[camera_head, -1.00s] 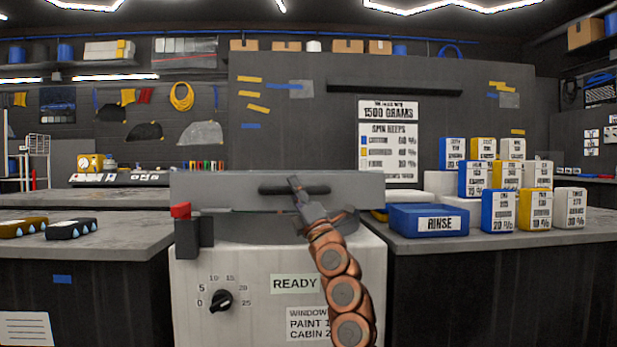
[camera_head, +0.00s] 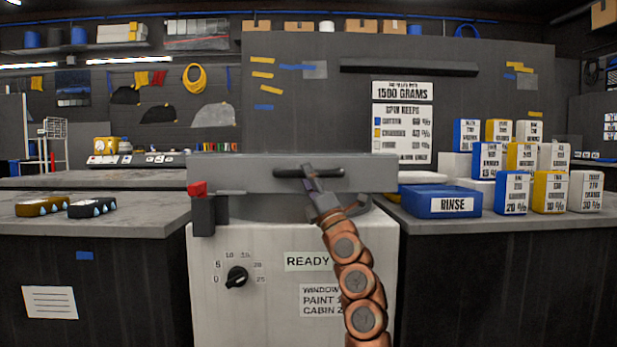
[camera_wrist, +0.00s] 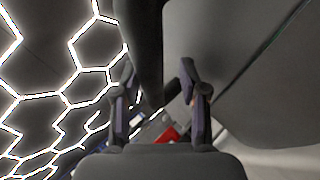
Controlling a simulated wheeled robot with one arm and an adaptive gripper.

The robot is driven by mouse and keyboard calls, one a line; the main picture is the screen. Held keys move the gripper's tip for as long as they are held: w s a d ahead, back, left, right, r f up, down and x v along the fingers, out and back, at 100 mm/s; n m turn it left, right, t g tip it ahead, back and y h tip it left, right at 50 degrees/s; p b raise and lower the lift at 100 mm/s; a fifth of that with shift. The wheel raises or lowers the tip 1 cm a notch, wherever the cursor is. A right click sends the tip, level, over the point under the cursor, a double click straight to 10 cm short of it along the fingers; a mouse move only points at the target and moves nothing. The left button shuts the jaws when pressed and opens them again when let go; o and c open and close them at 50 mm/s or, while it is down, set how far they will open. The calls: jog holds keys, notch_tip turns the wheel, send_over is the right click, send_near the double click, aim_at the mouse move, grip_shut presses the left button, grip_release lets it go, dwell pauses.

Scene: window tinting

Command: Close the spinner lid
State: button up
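The spinner (camera_head: 215,285) is a white cabinet with a dial and a READY label. Its grey lid (camera_head: 230,178) stands raised, its face toward me, with a dark bar handle (camera_head: 345,172) across it. The lid's grey surface (camera_wrist: 250,75) fills the right of that view. The spinner's inside is hidden in the head view.
A red-topped grey block (camera_head: 203,210) stands at the spinner's front left corner. The right counter holds a blue RINSE tray (camera_head: 415,201) and several stacked labelled blocks (camera_head: 516,190). The left counter (camera_head: 130,222) carries two small blocks with drop marks.

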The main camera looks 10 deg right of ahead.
jog(key=shift+o, duration=1)
jog(key=shift+d, duration=0.1)
jog(key=shift+r, duration=0.15)
jog(key=shift+r, duration=0.7)
jog(key=shift+d+r, duration=0.1)
jog(key=shift+r, duration=4.2)
jog(key=shift+f, duration=0.15)
